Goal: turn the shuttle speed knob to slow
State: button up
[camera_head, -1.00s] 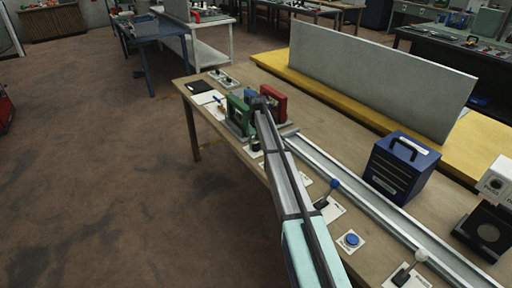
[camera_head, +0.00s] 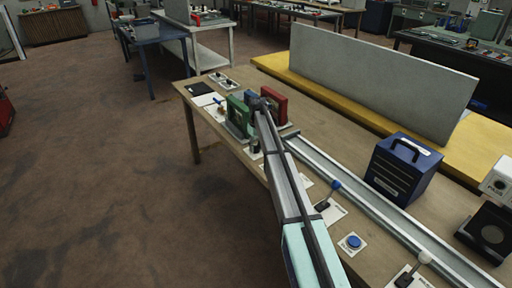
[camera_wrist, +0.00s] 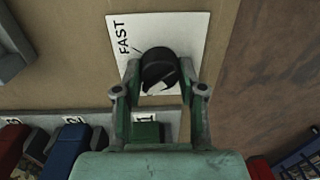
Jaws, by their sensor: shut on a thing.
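The shuttle speed knob (camera_wrist: 158,65) is round and black, on a white card (camera_wrist: 190,28) marked FAST in the wrist view. A short line on the card runs from beside the word FAST toward the knob. My gripper (camera_wrist: 160,78) has one finger on each side of the knob and is shut on it. A pale patch shows on the knob's near side; I cannot tell whether it is a pointer. The rest of the card's lettering is hidden or out of view. In the head view my arm covers much of this area.
Green (camera_head: 238,114) and red (camera_head: 274,104) blocks stand close to my arm on the wooden table. A metal rail (camera_head: 350,191) runs along it, with a blue-knobbed lever (camera_head: 335,186), a blue button (camera_head: 353,242) and a blue box (camera_head: 401,168) nearby. Floor at left is clear.

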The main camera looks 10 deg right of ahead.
aim_at(257, 145)
jog(key=shift+f, duration=0.1)
jog(key=o, duration=1.1)
jog(key=shift+o, duration=0.2)
notch_tip(257, 145, up, 12)
jog(key=shift+d, duration=0.2)
jog(key=shift+w, duration=0.1)
